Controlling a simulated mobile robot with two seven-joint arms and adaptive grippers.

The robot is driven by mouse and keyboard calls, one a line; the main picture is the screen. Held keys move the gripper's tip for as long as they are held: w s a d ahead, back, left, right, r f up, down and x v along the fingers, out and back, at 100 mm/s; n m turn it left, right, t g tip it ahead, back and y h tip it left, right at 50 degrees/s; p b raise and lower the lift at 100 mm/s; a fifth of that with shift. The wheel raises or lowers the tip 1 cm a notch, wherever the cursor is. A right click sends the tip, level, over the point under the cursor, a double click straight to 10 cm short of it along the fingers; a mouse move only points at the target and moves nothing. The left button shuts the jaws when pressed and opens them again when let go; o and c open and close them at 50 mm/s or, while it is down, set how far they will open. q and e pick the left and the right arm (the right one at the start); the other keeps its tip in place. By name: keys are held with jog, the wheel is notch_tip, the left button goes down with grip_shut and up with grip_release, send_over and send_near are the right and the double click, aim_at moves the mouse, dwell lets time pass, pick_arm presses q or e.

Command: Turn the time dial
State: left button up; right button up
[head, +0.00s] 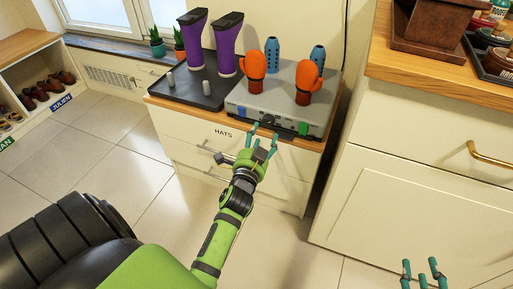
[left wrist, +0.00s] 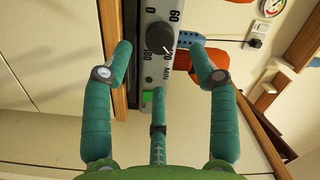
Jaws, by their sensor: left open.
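The time dial is a round black knob (head: 267,120) on the front face of a grey dryer box (head: 284,100). In the left wrist view the dial (left wrist: 159,38) has printed numbers around it and a green button (left wrist: 148,97) nearby. My left gripper (head: 262,138) is in front of the box, just short of the dial. In the left wrist view its teal fingers (left wrist: 158,62) are spread with the dial between and beyond the tips; I see no contact. My right gripper (head: 421,265) is at the lower right, fingers apart and empty, away from the box.
Orange gloves (head: 255,67) and blue posts (head: 272,55) stand on the box. Purple boots (head: 229,42) stand at a black tray (head: 186,90) to its left. A drawer labelled HATS (head: 215,134) lies below. A wood-topped cabinet (head: 425,80) rises close on the right.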

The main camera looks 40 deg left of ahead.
pick_arm(q)
jog(key=v, duration=0.6)
jog(key=shift+s, duration=0.4)
jog(key=shift+d+r, duration=0.1)
